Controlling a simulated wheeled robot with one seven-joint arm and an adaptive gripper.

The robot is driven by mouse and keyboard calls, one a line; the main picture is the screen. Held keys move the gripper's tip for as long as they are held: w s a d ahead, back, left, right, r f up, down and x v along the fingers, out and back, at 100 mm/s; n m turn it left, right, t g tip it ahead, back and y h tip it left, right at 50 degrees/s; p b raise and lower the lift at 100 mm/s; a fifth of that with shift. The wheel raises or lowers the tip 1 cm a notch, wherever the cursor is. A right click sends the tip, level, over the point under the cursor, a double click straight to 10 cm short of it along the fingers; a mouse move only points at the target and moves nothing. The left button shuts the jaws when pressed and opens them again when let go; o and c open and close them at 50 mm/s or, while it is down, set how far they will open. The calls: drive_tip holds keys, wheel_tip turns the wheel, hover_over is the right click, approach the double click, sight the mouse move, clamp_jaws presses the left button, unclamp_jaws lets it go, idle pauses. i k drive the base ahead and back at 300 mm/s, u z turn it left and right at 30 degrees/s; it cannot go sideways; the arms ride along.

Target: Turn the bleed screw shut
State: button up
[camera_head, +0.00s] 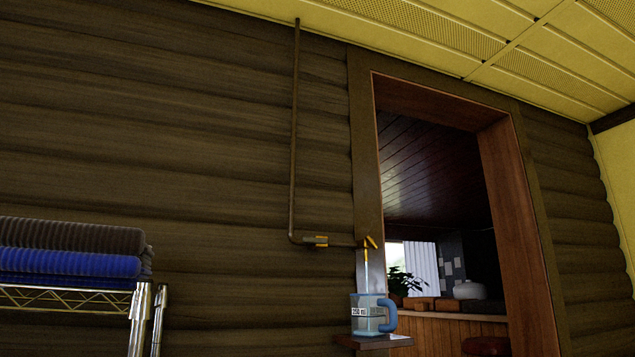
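A thin dark pipe (293,140) runs down the log wall and bends right near the door frame. A brass fitting (315,241) sits on its horizontal run. At the pipe's right end is a small yellow tilted handle (371,242), which appears to be the bleed screw. A pale stream (365,268) runs straight down from it into a blue measuring jug (366,313) with liquid inside. The jug stands upright on a small shelf (374,341), its handle to the right. My gripper is not in view.
A wire rack (70,298) with folded dark and blue towels (70,263) stands at the lower left. A doorway (515,215) opens right of the jug, showing a plant (402,282) and a wooden counter (450,337) beyond. The wall between rack and pipe is bare.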

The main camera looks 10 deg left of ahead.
sight(367, 238)
drive_tip(key=u, duration=0.1)
drive_tip(key=i, duration=0.8)
drive_tip(key=z, duration=0.95)
drive_tip(key=k, duration=0.65)
drive_tip(key=u, duration=0.8)
